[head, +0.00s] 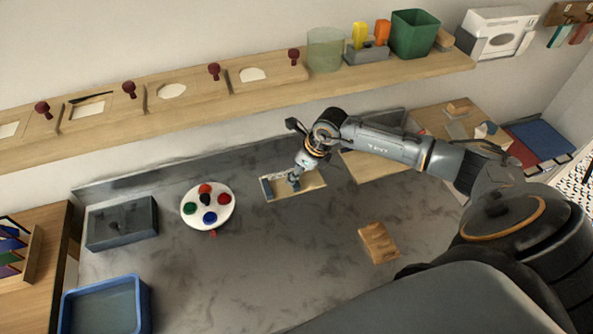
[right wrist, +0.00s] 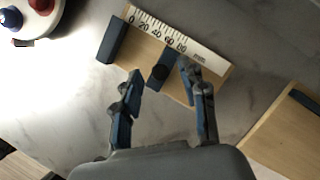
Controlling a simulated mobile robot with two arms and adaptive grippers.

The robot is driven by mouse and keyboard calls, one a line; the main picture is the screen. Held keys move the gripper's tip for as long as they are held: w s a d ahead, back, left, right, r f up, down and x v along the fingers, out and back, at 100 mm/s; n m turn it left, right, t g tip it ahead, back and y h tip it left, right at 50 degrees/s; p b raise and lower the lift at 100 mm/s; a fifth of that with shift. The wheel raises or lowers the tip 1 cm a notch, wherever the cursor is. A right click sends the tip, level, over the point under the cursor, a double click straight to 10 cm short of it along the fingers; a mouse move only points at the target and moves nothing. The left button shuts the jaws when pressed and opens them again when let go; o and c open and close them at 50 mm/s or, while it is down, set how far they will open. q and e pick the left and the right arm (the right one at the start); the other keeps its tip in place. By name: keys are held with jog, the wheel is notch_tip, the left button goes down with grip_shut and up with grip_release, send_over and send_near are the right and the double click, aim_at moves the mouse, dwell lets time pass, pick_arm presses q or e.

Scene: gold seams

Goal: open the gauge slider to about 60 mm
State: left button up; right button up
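The gauge is a wooden board (head: 311,182) with a white mm scale (right wrist: 170,34) along one edge; it lies on the grey worktop. A fixed blue block (right wrist: 111,41) stands at the scale's 0 end. The blue slider (right wrist: 163,61) with a dark round knob (right wrist: 158,71) stands apart from it, its upper end near the 60 label; the exact reading is unclear. My right gripper (right wrist: 160,70) is open, its fingertips either side of the slider and knob, with gaps visible. In the head view the right gripper (head: 293,182) is over the gauge. My left gripper is not in view.
A white palette with coloured knobs (head: 224,193) lies left of the gauge; a wooden block (head: 378,242) lies right and nearer. A grey tray (head: 121,238) and a blue bin (head: 140,300) are at left. A wooden shelf (head: 200,115) runs behind. The worktop before the gauge is clear.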

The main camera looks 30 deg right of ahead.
jog(key=v, duration=0.2)
jog(key=shift+s+d+r, duration=0.1)
jog(key=shift+r, duration=0.1)
jog(key=s+d, duration=0.6)
jog(key=s, duration=0.4)
jog(key=shift+s+r, duration=0.2)
jog(key=shift+s, duration=0.1)
